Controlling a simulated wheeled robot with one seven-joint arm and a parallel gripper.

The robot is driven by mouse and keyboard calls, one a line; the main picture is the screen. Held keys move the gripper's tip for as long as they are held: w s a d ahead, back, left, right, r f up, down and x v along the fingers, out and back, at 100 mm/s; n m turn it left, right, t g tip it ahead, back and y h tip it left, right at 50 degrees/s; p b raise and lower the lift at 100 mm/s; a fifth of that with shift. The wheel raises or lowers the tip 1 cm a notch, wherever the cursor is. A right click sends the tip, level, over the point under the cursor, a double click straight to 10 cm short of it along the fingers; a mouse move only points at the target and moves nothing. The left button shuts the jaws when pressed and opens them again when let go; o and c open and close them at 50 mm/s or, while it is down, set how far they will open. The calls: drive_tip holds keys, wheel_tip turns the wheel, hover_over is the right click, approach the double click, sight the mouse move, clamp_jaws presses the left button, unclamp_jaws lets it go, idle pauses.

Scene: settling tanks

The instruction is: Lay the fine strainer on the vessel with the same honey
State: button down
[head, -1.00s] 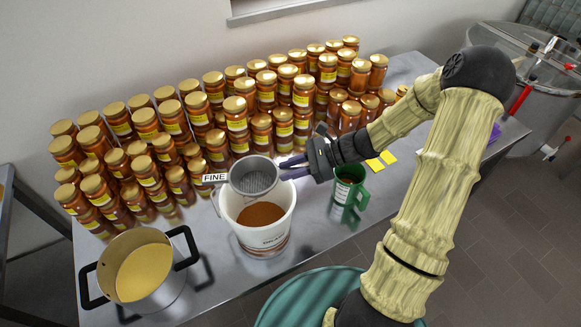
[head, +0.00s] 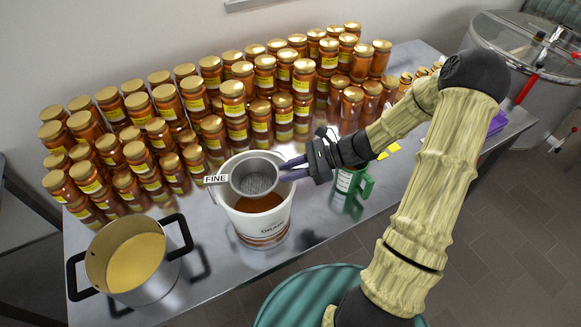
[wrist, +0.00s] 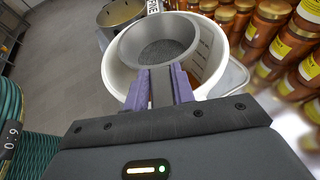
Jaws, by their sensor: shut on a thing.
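The fine strainer (head: 256,177) is a grey metal sieve with a white tag reading FINE. My gripper (head: 291,170) is shut on its handle, and the wrist view shows the purple fingers (wrist: 160,90) clamped on it. The strainer is over the mouth of a white bucket (head: 268,228) holding amber-brown honey; I cannot tell whether it touches the rim. A steel pot (head: 160,282) with black handles holds paler yellow honey at the left. A green jug (head: 352,190) stands right of the bucket, its contents hidden by my gripper.
Many honey jars (head: 210,130) with gold lids fill the back of the steel table (head: 320,215), close behind the bucket. Yellow notes (head: 389,150) lie at the right. A large steel tank (head: 530,65) stands beyond the table. A green round thing (head: 310,300) is in front.

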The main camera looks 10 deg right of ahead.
drive_tip(key=shift+f, duration=0.45)
drive_tip(key=c, duration=1.1)
unclamp_jaws()
drive_tip(key=b+v, duration=0.3)
drive_tip(key=v, duration=1.4)
drive_tip(key=shift+s+d+r, duration=0.1)
drive_tip(key=shift+d+r, duration=0.05)
drive_tip(key=shift+r, duration=0.05)
